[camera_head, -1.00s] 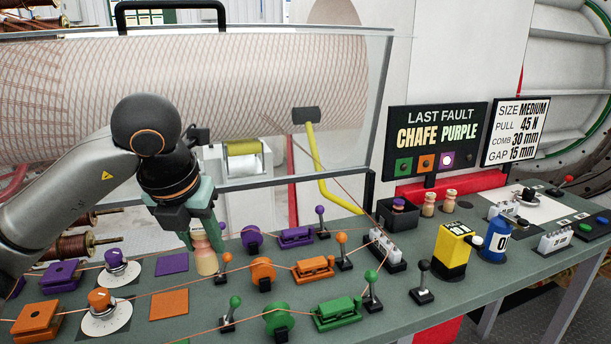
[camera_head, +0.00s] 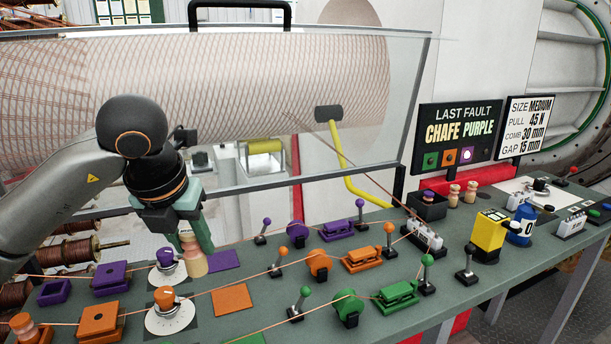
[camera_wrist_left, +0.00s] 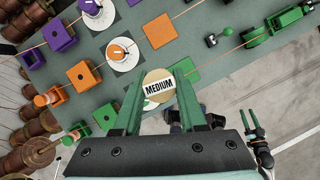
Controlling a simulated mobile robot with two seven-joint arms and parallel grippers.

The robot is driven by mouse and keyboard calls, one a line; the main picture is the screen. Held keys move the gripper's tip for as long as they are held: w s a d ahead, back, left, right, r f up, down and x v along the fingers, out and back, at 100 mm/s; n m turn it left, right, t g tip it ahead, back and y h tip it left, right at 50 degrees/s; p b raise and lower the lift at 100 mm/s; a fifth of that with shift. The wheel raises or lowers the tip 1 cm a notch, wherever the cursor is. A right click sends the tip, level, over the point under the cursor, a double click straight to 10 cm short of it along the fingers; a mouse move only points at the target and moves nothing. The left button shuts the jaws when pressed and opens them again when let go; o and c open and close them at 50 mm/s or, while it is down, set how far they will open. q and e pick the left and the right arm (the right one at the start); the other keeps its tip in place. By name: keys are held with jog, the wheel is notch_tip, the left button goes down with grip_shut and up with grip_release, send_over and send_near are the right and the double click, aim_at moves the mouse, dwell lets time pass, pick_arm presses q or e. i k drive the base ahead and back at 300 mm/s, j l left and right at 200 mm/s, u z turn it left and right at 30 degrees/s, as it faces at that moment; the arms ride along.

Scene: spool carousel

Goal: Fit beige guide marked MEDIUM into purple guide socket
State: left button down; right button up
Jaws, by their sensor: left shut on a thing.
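My left gripper (camera_head: 190,232) is shut on the beige guide (camera_head: 194,263), a wooden peg-like piece held above the bench near the purple dial. In the left wrist view, the guide's round top (camera_wrist_left: 158,88) reads MEDIUM between the gripper's green fingers (camera_wrist_left: 158,92). The purple guide socket (camera_head: 53,292) looks like the small open block at the bench's left, beside a larger purple block (camera_head: 110,278). It also shows in the left wrist view (camera_wrist_left: 30,57), apart from the guide. Green fingers at the lower right of that view look like my right gripper (camera_wrist_left: 252,120); its opening is unclear.
A purple dial (camera_head: 166,262) and an orange dial (camera_head: 167,305) stand between the guide and the left blocks. Thin strands cross the bench at low height. An orange block (camera_head: 100,320) and a clear guard (camera_head: 410,110) are near. Two beige pieces (camera_head: 462,193) stand far right.

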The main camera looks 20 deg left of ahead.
aim_at(224, 314)
jog(key=j, duration=0.55)
jog(key=k+j, duration=0.1)
jog(key=j, duration=1.05)
jog(key=k+z, duration=0.05)
